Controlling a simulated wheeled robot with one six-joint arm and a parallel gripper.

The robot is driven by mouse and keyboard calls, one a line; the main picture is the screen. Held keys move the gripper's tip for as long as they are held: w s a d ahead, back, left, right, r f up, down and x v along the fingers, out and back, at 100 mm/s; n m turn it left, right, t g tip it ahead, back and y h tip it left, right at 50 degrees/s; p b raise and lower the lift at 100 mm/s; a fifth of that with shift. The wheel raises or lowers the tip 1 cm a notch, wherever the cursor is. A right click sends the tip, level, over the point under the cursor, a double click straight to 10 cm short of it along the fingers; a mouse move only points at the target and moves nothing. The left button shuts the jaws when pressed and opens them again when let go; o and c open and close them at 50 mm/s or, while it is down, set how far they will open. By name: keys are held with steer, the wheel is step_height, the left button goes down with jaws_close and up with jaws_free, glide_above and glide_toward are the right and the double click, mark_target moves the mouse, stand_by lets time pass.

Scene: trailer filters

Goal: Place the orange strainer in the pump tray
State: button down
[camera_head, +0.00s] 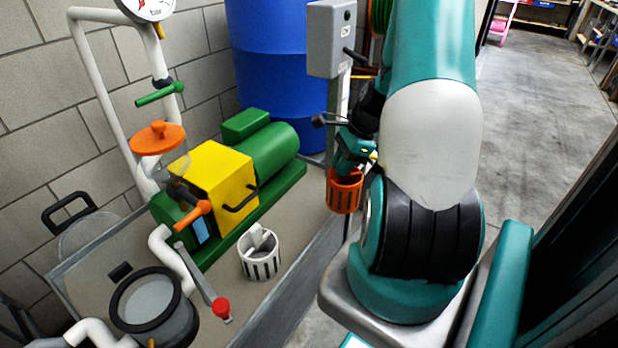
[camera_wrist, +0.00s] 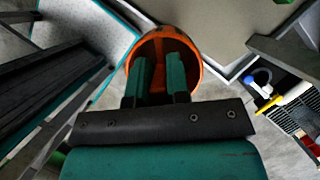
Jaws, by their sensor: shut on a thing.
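The orange strainer (camera_head: 344,192) is a small slotted basket that hangs below my gripper (camera_head: 354,160) in the head view. In the wrist view, the two teal fingers of my gripper (camera_wrist: 161,75) reach into the strainer (camera_wrist: 196,52), whose round orange rim shows around them. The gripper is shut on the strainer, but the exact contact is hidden. The strainer is in the air at the right edge of the pump tray (camera_head: 305,240). A white slotted strainer (camera_head: 261,256) stands in the tray.
A green and yellow pump (camera_head: 222,175) fills the tray's back. A round pot with a dark rim (camera_head: 150,305) and a red-tipped lever (camera_head: 220,306) are at the front left. A blue barrel (camera_head: 280,70) and grey switch box (camera_head: 331,38) stand behind. Bare tray floor shows right of the white strainer.

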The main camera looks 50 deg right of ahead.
steer(key=w, duration=0.8)
step_height(320, 180, down, 7)
steer(key=b, duration=0.1)
steer(key=shift+w+a, duration=0.3)
steer(key=shift+w, duration=0.05)
